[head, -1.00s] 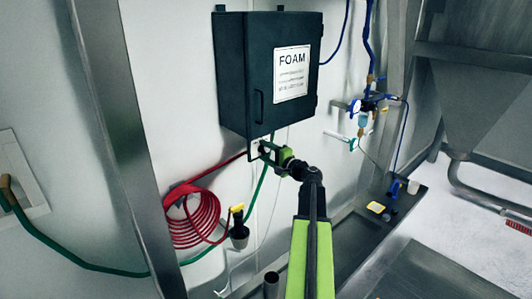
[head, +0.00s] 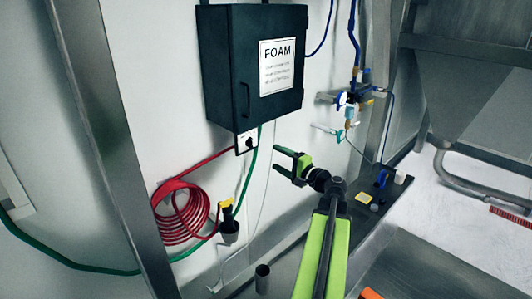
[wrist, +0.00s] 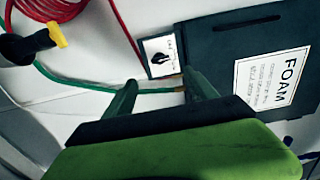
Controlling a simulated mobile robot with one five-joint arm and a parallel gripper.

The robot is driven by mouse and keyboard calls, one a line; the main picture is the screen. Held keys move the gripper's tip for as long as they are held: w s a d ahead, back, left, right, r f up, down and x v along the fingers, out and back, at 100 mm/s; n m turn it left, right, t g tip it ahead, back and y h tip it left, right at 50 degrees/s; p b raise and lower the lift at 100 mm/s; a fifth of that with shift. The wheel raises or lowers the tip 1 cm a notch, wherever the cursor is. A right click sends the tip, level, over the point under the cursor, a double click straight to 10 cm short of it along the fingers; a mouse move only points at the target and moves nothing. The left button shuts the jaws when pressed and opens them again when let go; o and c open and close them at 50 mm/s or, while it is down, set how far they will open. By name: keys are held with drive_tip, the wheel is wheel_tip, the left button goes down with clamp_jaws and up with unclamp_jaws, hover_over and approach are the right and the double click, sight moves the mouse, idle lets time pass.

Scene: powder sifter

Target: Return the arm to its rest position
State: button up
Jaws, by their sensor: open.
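My arm, green and black, reaches up from the bottom of the head view. My gripper (head: 281,159) is open and empty, in front of the white wall, below and right of the dark FOAM box (head: 252,65). It stands apart from the small white switch plate with a black knob (head: 247,142) under the box. In the wrist view, my two green fingers (wrist: 158,97) are spread with nothing between them. The knob plate (wrist: 161,57) shows just beyond them, and the FOAM box (wrist: 230,58) is at the right.
A red coiled hose (head: 180,212), a green hose (head: 90,268) and a yellow-handled nozzle in a dark cup (head: 229,227) hang at the left. Blue-tubed valves (head: 350,100) are on the wall at the right. A metal post (head: 105,140) stands at the left. A dark ledge (head: 370,215) lies right of my arm.

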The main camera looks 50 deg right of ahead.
drive_tip(key=s, duration=0.3)
drive_tip(key=shift+a, duration=0.1)
idle(0.3)
drive_tip(key=w+a+f+n+g+y+b, duration=0.35)
drive_tip(key=w+a+f, duration=0.35)
drive_tip(key=a+f, duration=0.45)
drive_tip(key=w+a+f+n+g+y+b, duration=0.4)
drive_tip(key=w+a+f, duration=0.4)
drive_tip(key=a, duration=0.7)
drive_tip(key=s+a+f+n+g+h+b, duration=0.3)
drive_tip(key=a+f+n+g+b, duration=0.2)
drive_tip(key=a+f, duration=0.6)
drive_tip(key=s+a+f+n+g+h+b, duration=0.3)
drive_tip(key=a+f+n+g+b, duration=0.2)
drive_tip(key=a+f, duration=0.6)
drive_tip(key=a+n+b, duration=0.1)
drive_tip(key=a, duration=0.3)
drive_tip(key=shift+a+f, duration=0.35)
drive_tip(key=shift+g, duration=0.25)
